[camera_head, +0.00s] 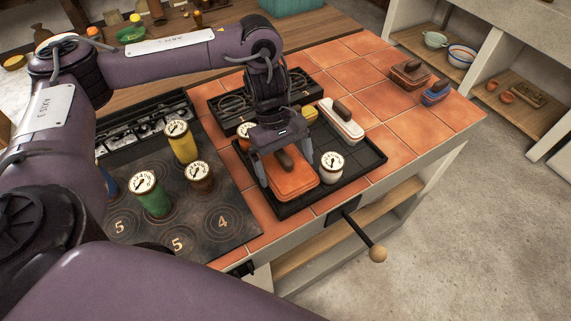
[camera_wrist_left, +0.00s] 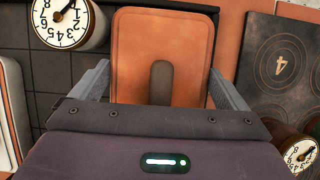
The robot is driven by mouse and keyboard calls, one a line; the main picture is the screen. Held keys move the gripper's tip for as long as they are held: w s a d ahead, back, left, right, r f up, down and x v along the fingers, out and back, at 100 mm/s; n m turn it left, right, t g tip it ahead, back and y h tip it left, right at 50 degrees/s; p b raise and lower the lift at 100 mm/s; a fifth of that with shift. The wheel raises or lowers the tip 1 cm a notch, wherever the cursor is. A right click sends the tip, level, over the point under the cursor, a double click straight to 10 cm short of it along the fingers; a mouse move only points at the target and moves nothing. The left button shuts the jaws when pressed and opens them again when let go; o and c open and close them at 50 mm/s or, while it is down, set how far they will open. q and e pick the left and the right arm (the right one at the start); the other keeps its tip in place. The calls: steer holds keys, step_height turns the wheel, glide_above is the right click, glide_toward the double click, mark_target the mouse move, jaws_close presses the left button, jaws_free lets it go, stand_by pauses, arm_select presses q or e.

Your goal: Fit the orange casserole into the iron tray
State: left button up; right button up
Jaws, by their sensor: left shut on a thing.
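The orange casserole (camera_head: 293,184) is a flat rectangular block with a dark brown handle, in the front left part of the black iron tray (camera_head: 362,165). My left gripper (camera_head: 289,170) is over it, shut on it with one finger at each side. In the left wrist view the casserole (camera_wrist_left: 185,45) lies between the fingers, beside the tray's gridded floor (camera_wrist_left: 60,75). The casserole looks level; I cannot tell whether it rests fully on the tray floor. My right gripper is out of view.
In the tray are a white dial jar (camera_head: 332,167), a white casserole (camera_head: 341,121), a yellow piece (camera_head: 310,113) and a partly hidden orange dial jar (camera_head: 245,130). Dial jars (camera_head: 151,195) stand on the stove at left. Two lidded dishes (camera_head: 411,73) (camera_head: 436,93) sit at right. A lever (camera_head: 360,235) juts forward.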

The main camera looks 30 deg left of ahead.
arm_select(q)
steer(key=o, duration=1.1)
steer(key=shift+f, duration=0.1)
steer(key=p+v, duration=0.4)
steer(key=v, duration=0.8)
steer(key=shift+d, duration=0.1)
